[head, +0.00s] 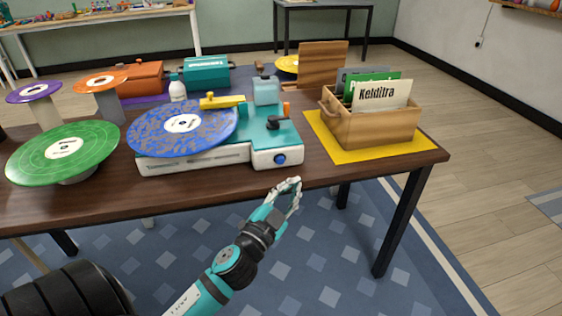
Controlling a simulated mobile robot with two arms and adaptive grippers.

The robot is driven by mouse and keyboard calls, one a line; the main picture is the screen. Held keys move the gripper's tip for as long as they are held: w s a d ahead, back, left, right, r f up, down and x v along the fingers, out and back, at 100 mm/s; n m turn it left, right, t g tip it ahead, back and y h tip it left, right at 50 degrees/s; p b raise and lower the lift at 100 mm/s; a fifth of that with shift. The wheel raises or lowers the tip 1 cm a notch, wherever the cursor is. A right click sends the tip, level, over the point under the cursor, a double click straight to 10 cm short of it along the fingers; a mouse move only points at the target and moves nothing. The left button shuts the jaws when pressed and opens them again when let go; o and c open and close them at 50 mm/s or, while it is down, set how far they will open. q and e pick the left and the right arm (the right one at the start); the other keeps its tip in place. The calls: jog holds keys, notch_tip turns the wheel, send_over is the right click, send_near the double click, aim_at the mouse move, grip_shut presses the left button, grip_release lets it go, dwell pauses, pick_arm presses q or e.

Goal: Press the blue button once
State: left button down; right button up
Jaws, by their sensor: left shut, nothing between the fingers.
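The blue button (280,159) is a small round knob on the front face of a white and teal record player (200,158). The player stands near the table's front edge with a blue record (160,132) on it. My left gripper (296,182) is shut and empty. In the picture it shows just below and right of the button, in front of the table edge, with a gap between them. My right gripper is not in view.
The wooden table (90,213) also holds a green record (62,153) on a stand at left. A wooden crate (370,130) of sleeves stands on a yellow mat (350,156) at right. Orange (140,80) and teal (206,72) cases stand behind. Space before the table is open.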

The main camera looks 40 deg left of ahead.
aim_at(280, 160)
pick_arm(q)
jog(key=shift+w+a, duration=1.1)
jog(key=shift+a, duration=0.15)
jog(key=shift+w+a, duration=1.05)
jog(key=shift+a, duration=0.2)
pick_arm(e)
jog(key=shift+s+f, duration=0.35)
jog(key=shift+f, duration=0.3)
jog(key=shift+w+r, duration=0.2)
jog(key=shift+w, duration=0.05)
pick_arm(q)
jog(key=shift+a, duration=0.1)
jog(key=shift+w+a, duration=0.1)
jog(key=shift+w, duration=0.05)
jog(key=shift+w+a, duration=0.1)
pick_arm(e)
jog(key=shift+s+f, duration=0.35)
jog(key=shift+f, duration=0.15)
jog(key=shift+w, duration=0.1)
